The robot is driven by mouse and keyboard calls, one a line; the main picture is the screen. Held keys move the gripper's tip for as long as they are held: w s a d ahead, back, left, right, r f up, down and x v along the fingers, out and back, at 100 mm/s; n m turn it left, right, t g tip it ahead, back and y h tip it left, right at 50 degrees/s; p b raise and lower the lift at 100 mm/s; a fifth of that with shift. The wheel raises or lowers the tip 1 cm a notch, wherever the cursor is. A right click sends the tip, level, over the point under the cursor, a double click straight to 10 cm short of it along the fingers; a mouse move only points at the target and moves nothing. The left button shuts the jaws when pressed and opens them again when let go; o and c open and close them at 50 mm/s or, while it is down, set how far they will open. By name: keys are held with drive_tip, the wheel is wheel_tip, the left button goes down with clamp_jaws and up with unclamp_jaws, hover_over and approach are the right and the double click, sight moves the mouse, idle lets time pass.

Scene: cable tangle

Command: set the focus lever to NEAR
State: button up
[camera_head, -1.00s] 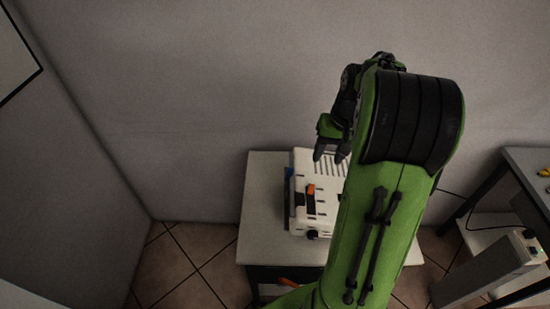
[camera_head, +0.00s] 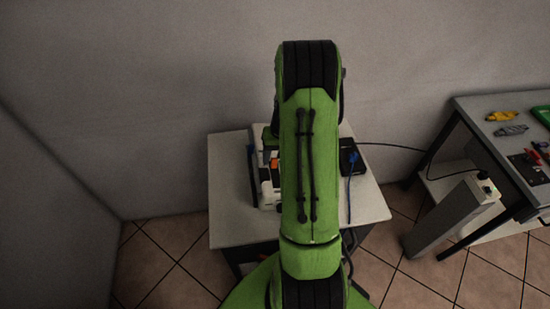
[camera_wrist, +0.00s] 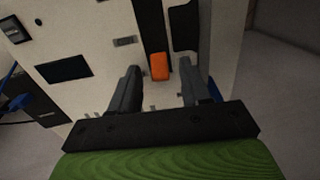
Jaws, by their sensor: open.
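The focus lever is most likely the orange tab (camera_wrist: 159,66) in a dark slot on the white device (camera_wrist: 90,55). In the wrist view the tab lies between and beyond the two fingertips of my gripper (camera_wrist: 159,75). The gripper is open and empty, with the fingers to either side of the tab; I cannot tell whether either touches it. In the head view the orange tab (camera_head: 274,164) shows just left of my arm, and my arm hides most of the device (camera_head: 262,190) and the gripper. The position labels are not readable.
The device stands on a small pale table (camera_head: 228,185). A black box (camera_head: 352,160) with a blue cable (camera_head: 349,185) sits at its right. A workbench (camera_head: 485,110) with tools and a grey power strip housing (camera_head: 450,215) stand farther right.

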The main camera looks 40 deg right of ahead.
drive_tip(key=shift+f, duration=0.3)
clamp_jaws()
drive_tip(key=shift+r, duration=0.1)
